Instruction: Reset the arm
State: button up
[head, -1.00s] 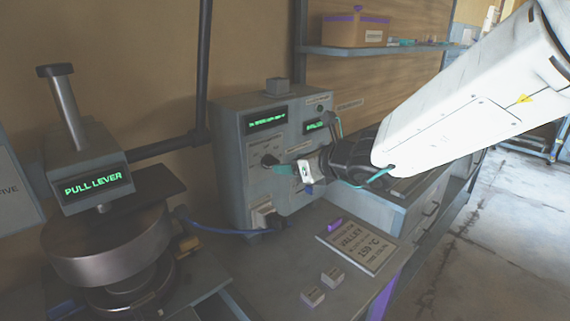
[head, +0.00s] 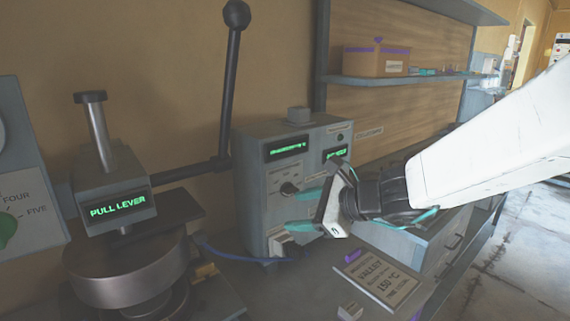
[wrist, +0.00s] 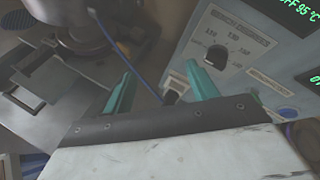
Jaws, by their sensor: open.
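My gripper (head: 303,209) is open and empty, with two teal fingers held in front of the grey control box (head: 249,190). In the wrist view my gripper (wrist: 160,92) shows its fingers apart, with the box's temperature dial (wrist: 216,50) beyond the right finger. The dial is marked with numbers such as 130. I cannot tell from these views whether a finger touches the box. The white arm reaches in from the right in the head view.
The plate press (head: 125,270) stands at left, its display reading "PULL LEVER", with a long upright lever (head: 230,80) behind. A blue cable (head: 225,255) runs to the box. A card (head: 381,279) and a small block (head: 350,311) lie on the bench. A shelf (head: 400,80) is at back.

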jog(key=s+d+f+n+g+h, duration=0.1)
jog(key=s+d+n+g, duration=0.15)
jog(key=s+n, duration=0.45)
jog(key=s+d+f+n+g+h, duration=0.1)
jog(key=s+d+n+g, duration=0.1)
jog(key=s+n+g, duration=0.35)
jog(key=s+d+r+n+t+h, duration=0.1)
jog(key=s+d+n+h, duration=0.6)
jog(key=s+d, duration=0.6)
jog(key=d+h, duration=0.1)
jog(key=d, duration=0.2)
jog(key=shift+d+t+h, duration=0.3)
jog(key=shift+d+t, duration=0.1)
